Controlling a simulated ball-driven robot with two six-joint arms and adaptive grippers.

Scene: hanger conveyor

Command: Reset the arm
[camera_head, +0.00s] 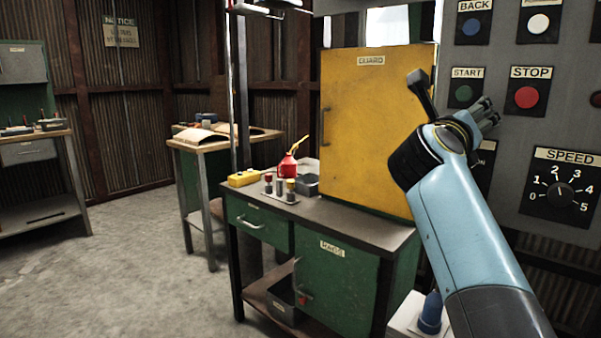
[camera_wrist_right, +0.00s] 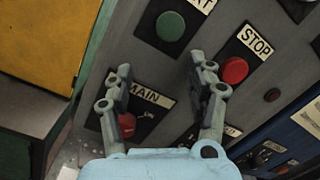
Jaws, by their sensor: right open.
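My right arm (camera_head: 465,235), pale blue, reaches up from the lower right in the head view. Its gripper (camera_head: 486,115) is in front of the grey control panel (camera_head: 480,48), near the green START button (camera_head: 463,94) and the red STOP button (camera_head: 526,97). In the right wrist view the two fingers of the gripper (camera_wrist_right: 160,70) stand apart with nothing between their tips. The panel is beyond them, with the red MAIN switch (camera_wrist_right: 127,122) by the left finger and STOP (camera_wrist_right: 234,70) beyond the right one. My left gripper is not in view.
A yellow GUARD door (camera_head: 365,125) stands left of the arm. The SPEED dial (camera_head: 563,196) is right of the arm. Open floor (camera_head: 140,260) lies at left.

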